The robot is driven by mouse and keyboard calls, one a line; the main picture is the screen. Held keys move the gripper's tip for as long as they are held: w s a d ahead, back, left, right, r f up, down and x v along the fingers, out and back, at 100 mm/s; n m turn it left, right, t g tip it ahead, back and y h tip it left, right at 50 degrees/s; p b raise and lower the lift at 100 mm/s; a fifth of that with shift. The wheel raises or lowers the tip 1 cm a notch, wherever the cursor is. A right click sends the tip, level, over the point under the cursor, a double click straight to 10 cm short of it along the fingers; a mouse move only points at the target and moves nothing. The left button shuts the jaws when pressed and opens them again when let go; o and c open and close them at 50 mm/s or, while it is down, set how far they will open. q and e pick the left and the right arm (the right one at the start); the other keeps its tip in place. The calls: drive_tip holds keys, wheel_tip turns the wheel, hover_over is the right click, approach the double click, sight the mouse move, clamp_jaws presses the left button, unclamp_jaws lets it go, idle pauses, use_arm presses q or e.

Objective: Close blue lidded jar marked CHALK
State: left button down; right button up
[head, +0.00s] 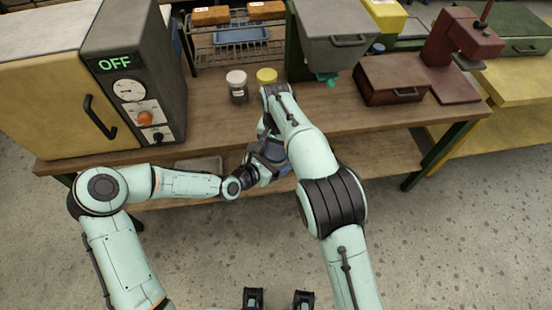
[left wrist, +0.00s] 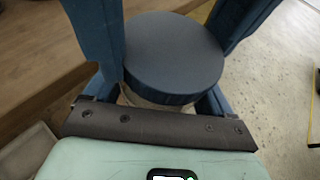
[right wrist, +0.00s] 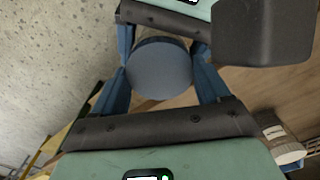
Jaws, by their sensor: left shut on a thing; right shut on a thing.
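The jar with a round blue-grey lid is between my two grippers, in front of the bench edge. In the left wrist view the lid (left wrist: 175,55) shows with a strip of pale jar body (left wrist: 150,99) under it. In the right wrist view the lid (right wrist: 160,68) faces the camera, with part of the pale body behind it. My left gripper (head: 262,168) is shut on the jar body. My right gripper (head: 270,146) is shut on the lid. No CHALK marking shows. I cannot tell how tightly the lid is seated.
A white-lidded jar (head: 237,87) and a yellow-lidded jar (head: 267,77) stand on the wooden bench (head: 330,108). An oven reading OFF (head: 135,85) is at left. A grey hopper machine (head: 340,40) and a dark red press (head: 445,60) are behind at right.

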drive_tip(key=m, duration=0.4)
drive_tip(key=o, duration=1.1)
drive_tip(key=shift+o, duration=0.2)
drive_tip(key=shift+r, duration=2.25)
drive_tip(key=shift+c, duration=0.3)
wheel_tip(320, 180, up, 4)
drive_tip(key=n, duration=0.5)
drive_tip(key=shift+f, duration=0.25)
drive_tip(key=shift+f, duration=4.05)
